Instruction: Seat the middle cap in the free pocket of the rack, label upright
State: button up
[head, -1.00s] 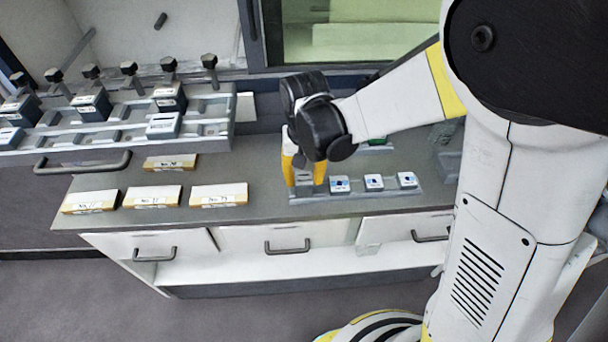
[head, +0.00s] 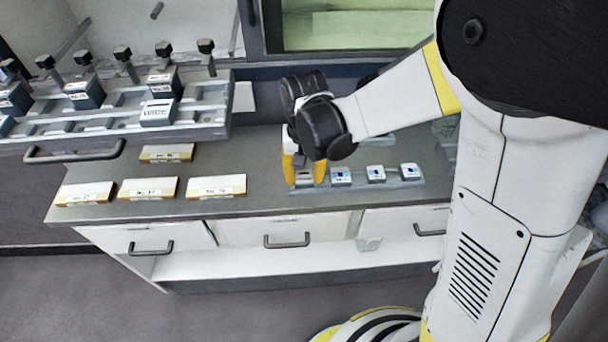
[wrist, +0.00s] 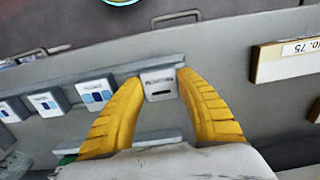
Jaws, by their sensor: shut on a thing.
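My gripper (head: 304,176) points down at the left end of the grey rack (head: 425,187) in the head view. Its yellow fingers are shut on a small grey cap (wrist: 158,84), seen between the fingertips in the wrist view. The cap's face has a dark, narrow mark, too small to read. The fingers partly hide the cap in the head view. I cannot tell whether it rests fully in its pocket. Several caps with blue-marked labels, such as the near one (head: 341,175), sit in the rack beside it; two show clearly in the wrist view (wrist: 95,92).
White labelled blocks (head: 216,187) lie on the grey bench left of the rack. A large grey fixture (head: 190,125) with black knobs and dark blocks stands at the back left. Drawers with handles (head: 288,241) run below the bench front. Bare bench lies between blocks and rack.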

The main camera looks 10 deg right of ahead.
aim_at(304, 176)
jog(key=shift+f, duration=0.15)
jog(key=o, duration=1.2)
notch_tip(304, 176, up, 12)
jog(key=shift+r, duration=0.1)
